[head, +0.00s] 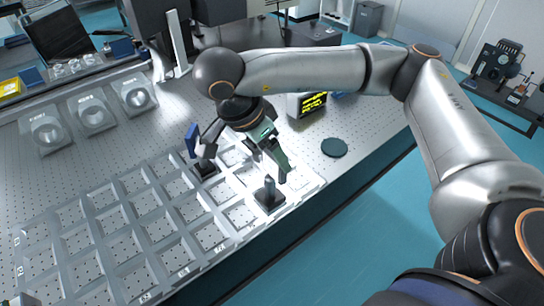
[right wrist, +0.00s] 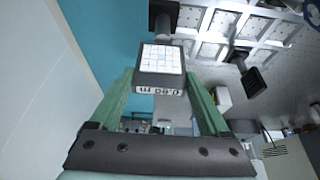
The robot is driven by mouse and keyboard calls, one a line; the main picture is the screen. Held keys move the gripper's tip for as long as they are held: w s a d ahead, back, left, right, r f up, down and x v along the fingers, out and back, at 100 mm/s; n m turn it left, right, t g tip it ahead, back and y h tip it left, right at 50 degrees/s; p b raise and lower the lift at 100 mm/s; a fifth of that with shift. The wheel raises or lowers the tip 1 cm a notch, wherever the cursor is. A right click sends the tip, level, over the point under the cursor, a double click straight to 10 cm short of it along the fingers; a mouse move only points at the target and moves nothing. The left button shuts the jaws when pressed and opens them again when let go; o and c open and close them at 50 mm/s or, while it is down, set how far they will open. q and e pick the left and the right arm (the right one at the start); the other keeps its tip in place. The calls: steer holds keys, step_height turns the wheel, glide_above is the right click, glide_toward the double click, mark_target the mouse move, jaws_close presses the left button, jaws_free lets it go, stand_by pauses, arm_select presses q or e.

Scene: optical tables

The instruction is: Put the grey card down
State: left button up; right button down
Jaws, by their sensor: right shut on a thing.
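My right gripper (head: 276,163) reaches down over the front right end of the compartment tray (head: 145,263). In the right wrist view its green fingers (right wrist: 159,80) are shut on the sides of a square card (right wrist: 160,58) with a pale grid on its face and a small printed label below. The card is on a dark post with a black base (right wrist: 163,12). In the head view a black base (head: 270,199) with a short post stands upright at a front right compartment, below the fingers. The card's face is hidden there. I cannot tell whether the base bears fully. My left gripper is out of view.
A blue-plated mount (head: 192,140) stands in a neighbouring compartment, close left of my gripper. A dark green disc (head: 334,147) lies to the right. A box with a yellow-lettered display (head: 312,103) stands behind. Several grey round-holed mounts (head: 92,114) stand back left. Many compartments are empty.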

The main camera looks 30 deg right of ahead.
steer(key=w+d+f, duration=0.5)
steer(key=w+f, duration=0.3)
steer(key=f, duration=0.3)
steer(key=shift+p, duration=0.3)
steer(key=shift+c, duration=1.5)
jaws_free()
steer(key=shift+f, duration=0.2)
steer(key=o, duration=0.3)
steer(key=shift+s+r, duration=0.1)
steer(key=v, duration=1.2)
steer(key=shift+b, duration=0.4)
